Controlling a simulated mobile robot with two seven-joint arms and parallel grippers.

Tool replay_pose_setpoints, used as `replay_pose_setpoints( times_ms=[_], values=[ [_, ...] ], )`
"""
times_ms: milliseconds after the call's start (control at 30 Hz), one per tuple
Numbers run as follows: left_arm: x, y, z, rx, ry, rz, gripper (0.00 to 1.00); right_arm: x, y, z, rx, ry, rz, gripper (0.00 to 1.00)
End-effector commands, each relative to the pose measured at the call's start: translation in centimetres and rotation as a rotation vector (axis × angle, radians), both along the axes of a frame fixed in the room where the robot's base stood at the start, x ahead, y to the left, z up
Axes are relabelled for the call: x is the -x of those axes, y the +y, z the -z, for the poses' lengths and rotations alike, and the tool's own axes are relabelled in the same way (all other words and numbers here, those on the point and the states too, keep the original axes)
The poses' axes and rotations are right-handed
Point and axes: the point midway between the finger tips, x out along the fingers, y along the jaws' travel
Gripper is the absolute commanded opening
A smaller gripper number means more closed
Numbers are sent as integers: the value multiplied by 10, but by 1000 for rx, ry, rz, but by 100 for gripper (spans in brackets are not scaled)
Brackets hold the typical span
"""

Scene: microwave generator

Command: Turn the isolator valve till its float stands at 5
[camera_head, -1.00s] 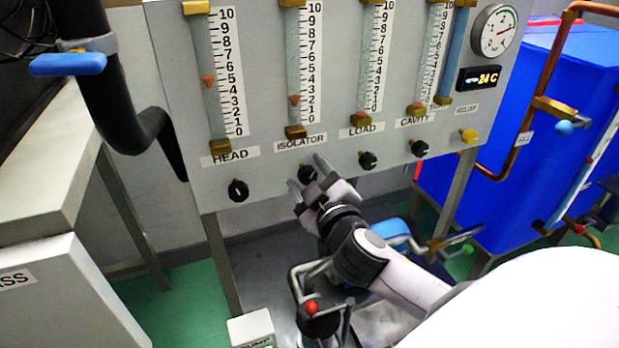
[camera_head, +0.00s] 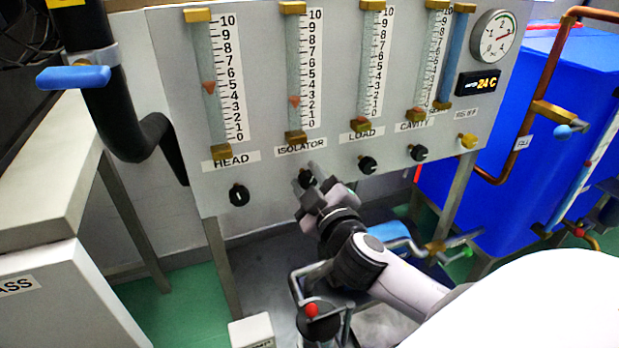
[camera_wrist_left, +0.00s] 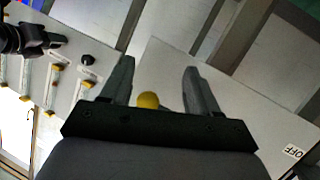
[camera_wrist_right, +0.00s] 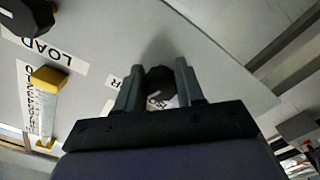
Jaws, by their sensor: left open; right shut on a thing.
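The isolator gauge (camera_head: 293,70) is a clear tube with a 0–10 scale. Its small reddish float (camera_head: 294,101) stands low, at roughly 2. The black isolator valve knob (camera_head: 307,177) is below the ISOLATOR label (camera_head: 300,144), partly hidden by my right gripper (camera_head: 308,181). In the right wrist view the knob (camera_wrist_right: 158,80) sits between the two fingers of my right gripper (camera_wrist_right: 157,83), which are shut on it. My left gripper (camera_wrist_left: 158,82) shows only in its wrist view, open and empty, with a yellow knob (camera_wrist_left: 148,100) visible between its fingers.
The black head knob (camera_head: 239,195) is to the left and the load knob (camera_head: 367,165) to the right of the isolator knob. The cavity knob (camera_head: 418,153) and yellow knob (camera_head: 467,140) are farther right. A blue-handled pipe valve (camera_head: 73,77) is at upper left.

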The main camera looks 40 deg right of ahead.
Motion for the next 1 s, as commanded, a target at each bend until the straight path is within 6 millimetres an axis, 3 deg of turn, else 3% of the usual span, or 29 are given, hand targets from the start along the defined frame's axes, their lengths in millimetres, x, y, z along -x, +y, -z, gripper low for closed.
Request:
replay_pose_setpoints(
  times_ms=[200, 600, 1000],
  values=[
    [-4, -9, -1, 44, 73, 11, 61, 1, -1, -1, 135, 43, 2, 7],
    [2, 11, -4, -83, 61, -34, 61, 1, -2, 0, 383, 102, 2, 7],
    [3, 17, -5, -121, 53, -45, 61, 1, -2, 2, 469, 124, 4, 7]
  ],
)
